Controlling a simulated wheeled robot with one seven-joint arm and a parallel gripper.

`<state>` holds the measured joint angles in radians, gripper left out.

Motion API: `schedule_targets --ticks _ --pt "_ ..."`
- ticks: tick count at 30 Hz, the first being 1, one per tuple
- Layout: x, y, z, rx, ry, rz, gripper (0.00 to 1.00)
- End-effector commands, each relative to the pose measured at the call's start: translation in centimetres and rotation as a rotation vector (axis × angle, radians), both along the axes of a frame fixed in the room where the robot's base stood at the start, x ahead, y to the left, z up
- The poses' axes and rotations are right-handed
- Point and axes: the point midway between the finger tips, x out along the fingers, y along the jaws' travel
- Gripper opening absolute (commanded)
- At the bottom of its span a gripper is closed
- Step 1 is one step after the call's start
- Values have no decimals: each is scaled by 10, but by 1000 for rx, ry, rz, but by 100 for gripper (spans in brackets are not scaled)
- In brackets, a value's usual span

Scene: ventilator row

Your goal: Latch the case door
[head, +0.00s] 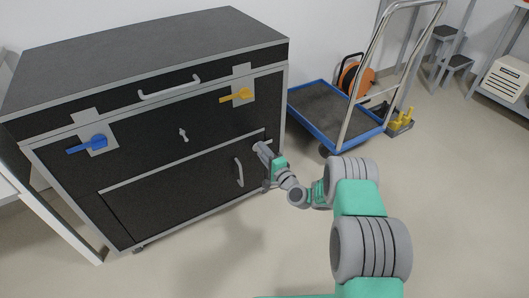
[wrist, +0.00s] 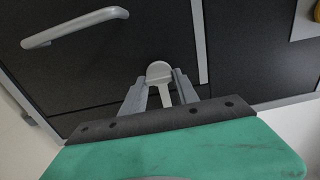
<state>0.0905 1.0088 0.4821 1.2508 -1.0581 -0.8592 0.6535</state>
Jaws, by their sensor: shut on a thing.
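The black case (head: 130,65) with grey edging stands at the left in the head view. Its door (head: 165,205) is the lower front panel and looks flush with the case front. A pale pull handle (head: 239,172) is on the door and also shows in the wrist view (wrist: 75,27). My gripper (head: 262,150) is at the door's upper right corner. In the wrist view, my gripper (wrist: 159,88) has its fingers on either side of a small pale grey latch (wrist: 158,71) and is shut on it. The fingers partly hide the latch.
A blue lever (head: 90,143), a yellow lever (head: 238,95), a small grey knob (head: 183,134) and a lid handle (head: 168,88) are on the case. A blue-edged trolley (head: 325,110) stands right of the case. Open floor lies in front.

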Motion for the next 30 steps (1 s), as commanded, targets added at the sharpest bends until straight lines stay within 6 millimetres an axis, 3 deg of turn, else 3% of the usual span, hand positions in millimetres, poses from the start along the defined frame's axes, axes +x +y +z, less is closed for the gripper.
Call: schedule_targets --ticks 8,17,30 --pt "0 -1 0 1 0 -1 57" --pt "-2 -3 0 1 2 -2 58" --pt "-65 -39 2 2 1 -2 58"
